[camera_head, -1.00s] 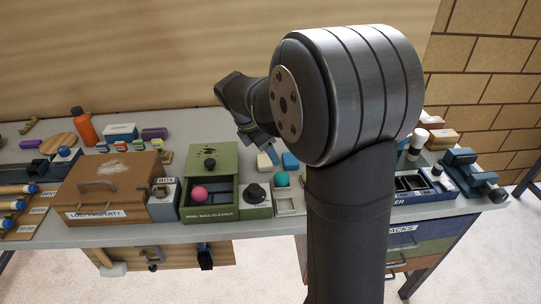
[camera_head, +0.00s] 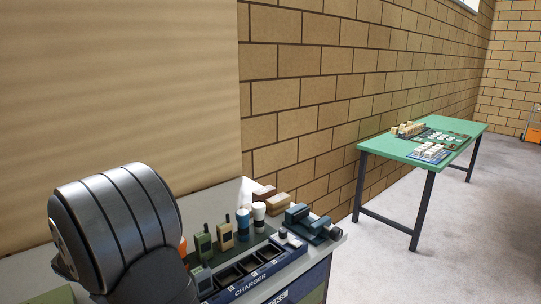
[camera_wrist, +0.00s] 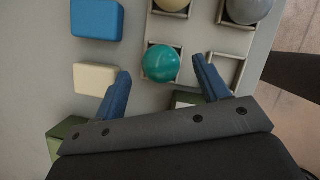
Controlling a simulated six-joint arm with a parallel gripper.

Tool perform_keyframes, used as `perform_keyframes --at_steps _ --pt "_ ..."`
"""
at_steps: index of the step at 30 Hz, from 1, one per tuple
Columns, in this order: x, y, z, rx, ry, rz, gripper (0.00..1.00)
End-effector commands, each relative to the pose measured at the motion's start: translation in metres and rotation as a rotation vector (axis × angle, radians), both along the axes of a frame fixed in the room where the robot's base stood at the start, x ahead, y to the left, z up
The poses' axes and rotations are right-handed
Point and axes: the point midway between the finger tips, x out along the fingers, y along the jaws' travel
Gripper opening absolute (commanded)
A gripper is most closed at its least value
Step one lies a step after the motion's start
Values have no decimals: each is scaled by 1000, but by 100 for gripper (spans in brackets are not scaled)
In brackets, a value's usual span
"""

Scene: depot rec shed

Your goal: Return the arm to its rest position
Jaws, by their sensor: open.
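My gripper (camera_wrist: 162,70) shows in the wrist view with its two blue fingers apart and nothing held between them. A teal ball (camera_wrist: 162,63) sits in a small square holder below, in the gap between the fingertips as seen from the wrist. In the head view my arm (camera_head: 120,225) shows at the lower left, its big grey joint raised over the bench. The gripper itself is out of the head view. The arm hides part of the bench.
The bench carries a charger tray (camera_head: 262,272), upright radios (camera_head: 225,234) and a dark blue clamp-like tool (camera_head: 312,222). Blue (camera_wrist: 97,18) and cream (camera_wrist: 95,79) blocks lie beside the ball. A green table (camera_head: 400,150) stands further right, with open floor around it.

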Motion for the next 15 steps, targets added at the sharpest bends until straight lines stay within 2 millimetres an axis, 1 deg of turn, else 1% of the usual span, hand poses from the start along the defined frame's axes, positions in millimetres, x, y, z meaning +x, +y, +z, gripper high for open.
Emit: perform_keyframes --at_steps 1,3,7,9,15 --pt "3 -2 -9 -4 2 -1 68" --pt "6 -3 -18 -2 2 0 68" --pt "6 -3 -31 -1 1 1 68" --pt "7 -2 -23 3 -1 0 68" --pt "6 -3 -20 0 0 1 68"
